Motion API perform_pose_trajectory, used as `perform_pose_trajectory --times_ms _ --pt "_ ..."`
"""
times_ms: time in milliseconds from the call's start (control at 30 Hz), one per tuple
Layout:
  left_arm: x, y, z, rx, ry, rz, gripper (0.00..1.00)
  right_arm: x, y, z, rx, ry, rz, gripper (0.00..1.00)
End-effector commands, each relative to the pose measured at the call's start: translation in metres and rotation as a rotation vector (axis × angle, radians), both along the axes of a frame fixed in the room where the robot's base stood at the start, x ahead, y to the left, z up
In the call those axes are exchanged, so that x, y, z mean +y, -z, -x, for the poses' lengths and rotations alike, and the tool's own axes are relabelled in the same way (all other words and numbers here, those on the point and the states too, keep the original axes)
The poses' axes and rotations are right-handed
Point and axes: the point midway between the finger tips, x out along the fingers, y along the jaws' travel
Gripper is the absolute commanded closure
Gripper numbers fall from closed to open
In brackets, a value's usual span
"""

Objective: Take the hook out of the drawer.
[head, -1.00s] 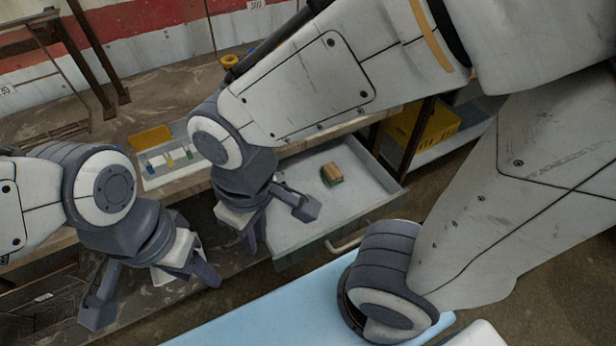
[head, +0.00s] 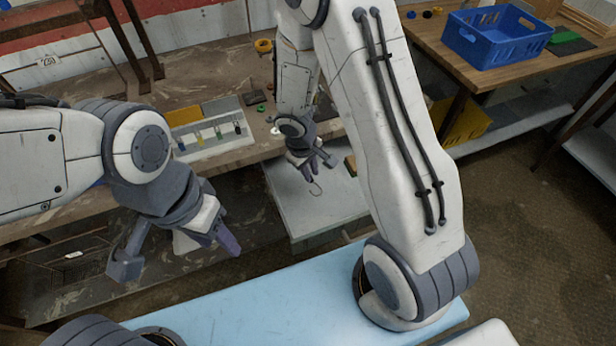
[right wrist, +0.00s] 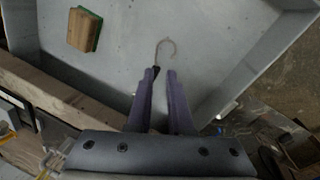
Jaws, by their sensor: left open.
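The hook (head: 315,188) is a thin curved metal piece with a dark end. It shows over the pale grey drawer (head: 300,222), which is pulled out from under the bench. In the right wrist view the hook (right wrist: 168,42) is just past my fingertips, its dark end beside the left finger. My right gripper (right wrist: 160,72) has a gap between its fingers; it is low over the drawer, at the hook. In the head view my right gripper (head: 309,174) is small and partly hidden by its own arm. My left gripper (head: 180,260) is open and empty, left of the drawer.
A wood block with a green side (right wrist: 84,30) lies in the drawer. A blue crate (head: 497,36) stands on the right-hand table.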

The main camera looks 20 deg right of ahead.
Motion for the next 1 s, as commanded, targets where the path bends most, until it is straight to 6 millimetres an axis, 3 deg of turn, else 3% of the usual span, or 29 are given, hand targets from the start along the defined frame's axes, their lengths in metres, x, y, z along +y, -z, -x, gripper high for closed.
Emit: perform_pose_trajectory --times_ms 167,433,767,833,1000 --pt "0.0 0.006 0.0 0.0 0.0 0.0 0.52 -0.003 0.014 -0.001 0.0 0.002 -0.001 0.81" --pt "0.0 0.022 0.0 0.0 0.0 0.0 0.52 -0.012 0.053 -0.006 0.0 0.001 -0.001 0.81" --pt "0.0 0.023 0.0 0.0 0.0 0.0 0.52 -0.013 0.058 -0.007 0.0 0.0 -0.001 0.81" --pt "0.0 0.023 0.0 0.0 0.0 0.0 0.52 -0.013 0.058 -0.007 0.0 0.001 -0.001 1.0" --pt "0.0 0.023 0.0 0.0 0.0 0.0 0.52 -0.013 0.058 -0.007 -0.001 0.001 -0.001 1.0"
